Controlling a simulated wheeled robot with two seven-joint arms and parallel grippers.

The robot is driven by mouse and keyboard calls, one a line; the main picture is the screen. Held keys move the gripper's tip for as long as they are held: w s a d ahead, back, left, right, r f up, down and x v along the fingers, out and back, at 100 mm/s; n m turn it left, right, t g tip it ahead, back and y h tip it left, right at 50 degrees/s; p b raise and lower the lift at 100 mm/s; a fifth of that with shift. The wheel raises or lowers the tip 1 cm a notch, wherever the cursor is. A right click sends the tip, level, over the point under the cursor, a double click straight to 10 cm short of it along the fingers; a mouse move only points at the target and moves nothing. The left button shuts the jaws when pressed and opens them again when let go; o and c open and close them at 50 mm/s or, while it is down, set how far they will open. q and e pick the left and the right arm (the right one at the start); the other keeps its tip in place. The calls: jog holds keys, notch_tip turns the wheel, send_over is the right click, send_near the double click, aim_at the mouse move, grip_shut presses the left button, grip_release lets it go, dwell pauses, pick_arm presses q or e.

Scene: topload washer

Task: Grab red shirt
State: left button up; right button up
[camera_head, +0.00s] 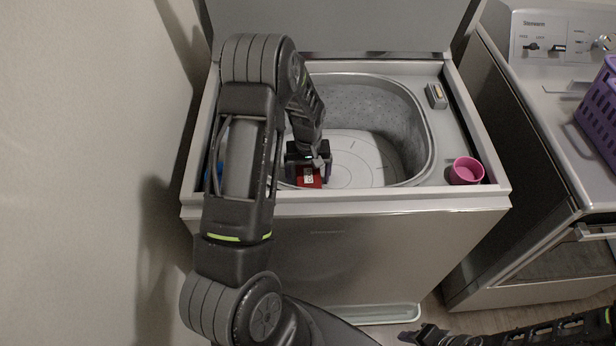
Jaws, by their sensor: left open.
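A small patch of red cloth, the red shirt (310,181), shows inside the open tub of the topload washer (400,210). Most of it is hidden by my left gripper and arm. My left gripper (309,172) reaches down into the tub, right over the red patch, with its jaws open. I cannot tell whether the fingers touch the cloth. My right gripper (425,335) is low at the bottom of the view, in front of the washer and away from the tub; its fingers are too small and dark to read.
A pink cup (465,170) stands on the washer's right rim, with a small grey box (436,96) behind it. The raised lid (340,25) is at the back. A second machine (550,120) with a purple basket (600,115) stands right. A wall closes the left side.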

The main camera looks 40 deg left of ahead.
aim_at(308, 172)
pick_arm(q)
jog(key=shift+c, duration=0.4)
jog(key=c, duration=1.7)
notch_tip(308, 172, up, 10)
jog(key=shift+r+b, duration=0.1)
jog(key=shift+b, duration=0.45)
